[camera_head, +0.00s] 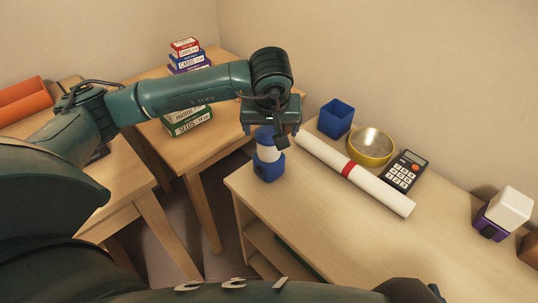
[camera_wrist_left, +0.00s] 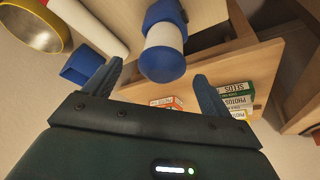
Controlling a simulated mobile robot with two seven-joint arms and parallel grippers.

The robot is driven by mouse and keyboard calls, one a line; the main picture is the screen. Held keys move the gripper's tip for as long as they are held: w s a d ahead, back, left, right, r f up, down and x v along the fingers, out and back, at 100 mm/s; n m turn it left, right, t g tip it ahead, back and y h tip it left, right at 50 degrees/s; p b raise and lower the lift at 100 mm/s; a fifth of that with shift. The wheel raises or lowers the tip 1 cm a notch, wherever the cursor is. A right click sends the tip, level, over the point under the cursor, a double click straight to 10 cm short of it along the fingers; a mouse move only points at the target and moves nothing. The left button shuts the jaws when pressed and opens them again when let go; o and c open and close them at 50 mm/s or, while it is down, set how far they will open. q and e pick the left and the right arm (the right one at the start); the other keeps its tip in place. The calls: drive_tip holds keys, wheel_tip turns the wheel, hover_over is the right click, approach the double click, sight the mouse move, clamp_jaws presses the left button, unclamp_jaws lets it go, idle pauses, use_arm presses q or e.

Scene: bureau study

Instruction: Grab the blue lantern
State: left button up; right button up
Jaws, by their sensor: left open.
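The blue lantern (camera_head: 268,158) stands upright near the left end of the desk, with a blue base, a white middle and a blue top. My left gripper (camera_head: 281,138) is at the lantern's top in the head view and hides part of it. In the left wrist view the lantern (camera_wrist_left: 163,45) lies ahead, between the lines of the two spread fingers of my left gripper (camera_wrist_left: 163,82). The fingers are open, and I see no grip on the lantern. My right gripper is not in view.
Stacked boxes (camera_head: 187,56) sit on the table behind. The desk's left edge is close to the lantern.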

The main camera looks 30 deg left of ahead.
sight(269, 152)
use_arm(q)
drive_tip(key=x, duration=0.7)
drive_tip(key=shift+w+a+b, duration=0.15)
drive_tip(key=shift+a+b, duration=0.2)
drive_tip(key=shift+b, duration=0.05)
drive_tip(key=shift+c, duration=0.2)
drive_tip(key=c, duration=1.2)
